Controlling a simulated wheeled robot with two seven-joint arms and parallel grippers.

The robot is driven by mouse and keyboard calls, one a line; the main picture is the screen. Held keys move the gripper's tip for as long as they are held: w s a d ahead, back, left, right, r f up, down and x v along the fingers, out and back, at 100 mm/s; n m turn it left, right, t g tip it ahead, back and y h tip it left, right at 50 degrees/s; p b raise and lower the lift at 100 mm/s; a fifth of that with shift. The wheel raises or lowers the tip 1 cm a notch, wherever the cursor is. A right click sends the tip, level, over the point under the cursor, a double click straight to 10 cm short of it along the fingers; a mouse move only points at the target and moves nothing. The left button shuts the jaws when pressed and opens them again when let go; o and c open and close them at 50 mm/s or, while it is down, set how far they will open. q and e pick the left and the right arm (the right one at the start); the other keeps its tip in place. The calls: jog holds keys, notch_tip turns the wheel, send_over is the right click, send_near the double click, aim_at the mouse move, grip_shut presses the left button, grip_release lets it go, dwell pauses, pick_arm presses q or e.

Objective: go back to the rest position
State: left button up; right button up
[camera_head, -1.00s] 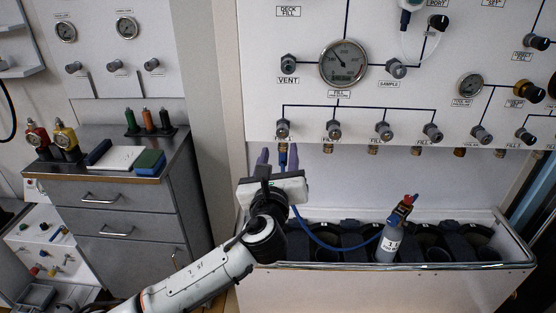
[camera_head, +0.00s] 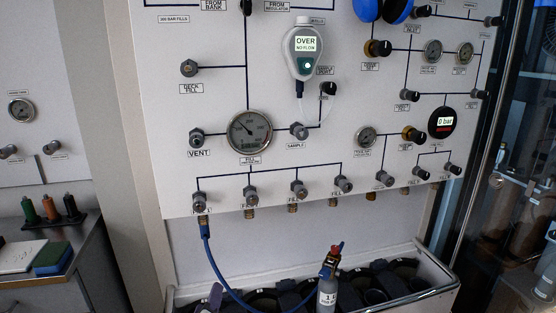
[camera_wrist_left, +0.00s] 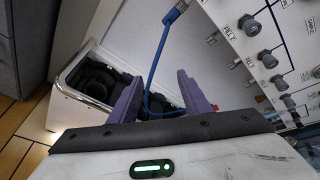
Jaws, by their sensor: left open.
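My left gripper (camera_wrist_left: 160,95) is open in the left wrist view, its two purple fingers apart with nothing held between them. In the head view only a purple fingertip of it (camera_head: 215,296) shows at the bottom edge, below the panel. A blue hose (camera_head: 213,262) hangs from the leftmost fill outlet (camera_head: 204,225) and loops down to the right. The hose also shows in the left wrist view (camera_wrist_left: 153,70), passing beyond the fingers. My right gripper is not in view.
A grey bottle (camera_head: 327,296) with a red and blue valve stands at the trough (camera_head: 436,262) of dark cylinders. The fill panel (camera_head: 180,110) rises behind. A grey cabinet (camera_head: 95,285) with green and dark pads stands at left. The space before the panel is clear.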

pick_arm(q)
jog(key=s+f+n+g+h, duration=0.1)
jog(key=s+f+n+g, duration=0.1)
jog(key=s+f+n, duration=0.9)
jog(key=s+f+n+g+h, duration=0.2)
jog(key=s+f+n, duration=0.9)
jog(key=s, duration=0.6)
jog(key=shift+n+g+h, duration=0.3)
jog(key=shift+n+g, duration=0.1)
jog(key=shift+g, duration=0.4)
jog(key=shift+w, duration=0.1)
